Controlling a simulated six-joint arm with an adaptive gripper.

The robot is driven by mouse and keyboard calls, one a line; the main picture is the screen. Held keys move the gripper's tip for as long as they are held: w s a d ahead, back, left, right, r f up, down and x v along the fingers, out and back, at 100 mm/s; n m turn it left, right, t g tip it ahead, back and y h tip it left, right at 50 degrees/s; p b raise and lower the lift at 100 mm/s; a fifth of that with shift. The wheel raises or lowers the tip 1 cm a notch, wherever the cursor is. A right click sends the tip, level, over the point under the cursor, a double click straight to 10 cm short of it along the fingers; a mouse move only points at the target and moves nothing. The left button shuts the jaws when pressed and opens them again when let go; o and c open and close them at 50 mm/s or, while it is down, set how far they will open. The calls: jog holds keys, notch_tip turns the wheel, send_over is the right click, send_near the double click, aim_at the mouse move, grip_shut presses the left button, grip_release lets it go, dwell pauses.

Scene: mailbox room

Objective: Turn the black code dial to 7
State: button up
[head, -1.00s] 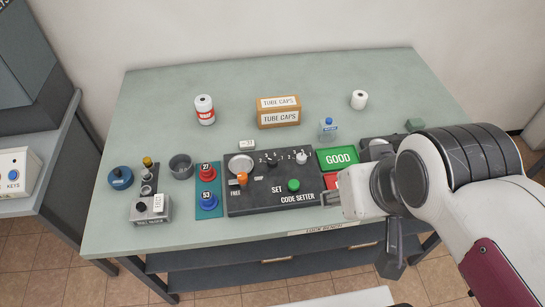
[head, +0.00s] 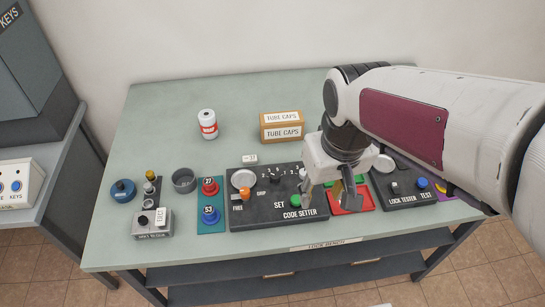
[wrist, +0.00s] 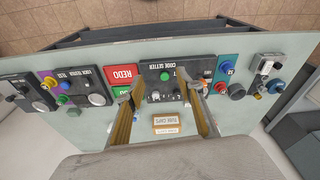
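The code setter (head: 258,213) is a dark panel on the bench with numbered scales. Its black code dial (head: 275,178) stands near the panel's back edge; the number it points to is too small to read. A white dial at its right is partly hidden by my gripper (head: 330,205). My gripper is open and empty, above the panel's right end and the red pad, to the right of the black dial. In the wrist view my gripper (wrist: 163,84) has its fingers spread on either side of the panel, with the green button (wrist: 165,76) between them.
An orange lever (head: 244,194) and a round silver part stand on the panel's left. The red REDO pad (head: 352,203) and lock tester (head: 405,196) lie to the right. The TUBE CAPS box (head: 282,126) stands behind. The bench's back left is mostly clear.

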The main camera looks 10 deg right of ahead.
aim_at(275, 175)
jog(key=w+a+f+n, duration=0.1)
jog(key=w+f+n, duration=0.2)
jog(key=w, duration=0.3)
jog(key=w+a+f+n+g, duration=0.1)
jog(key=w+a+f+n, duration=0.1)
jog(key=w+f, duration=0.3)
jog(key=w+a+f+n+g, duration=0.1)
jog(key=w+f+n, duration=0.3)
jog(key=w, duration=0.4)
jog(key=shift+w+a+f, duration=0.4)
jog(key=shift+a+f, duration=0.1)
jog(key=shift+a, duration=0.2)
jog(key=shift+w+a+r+n, duration=0.15)
jog(key=shift+w+r+n, duration=0.4)
jog(key=shift+w, duration=0.25)
jog(key=shift+w+r+n, duration=0.1)
jog(key=shift+w+n, duration=0.1)
jog(key=shift+n, duration=0.15)
jog(key=shift+s+n, duration=0.1)
jog(key=shift+n, duration=0.5)
jog(key=shift+f, duration=3.9)
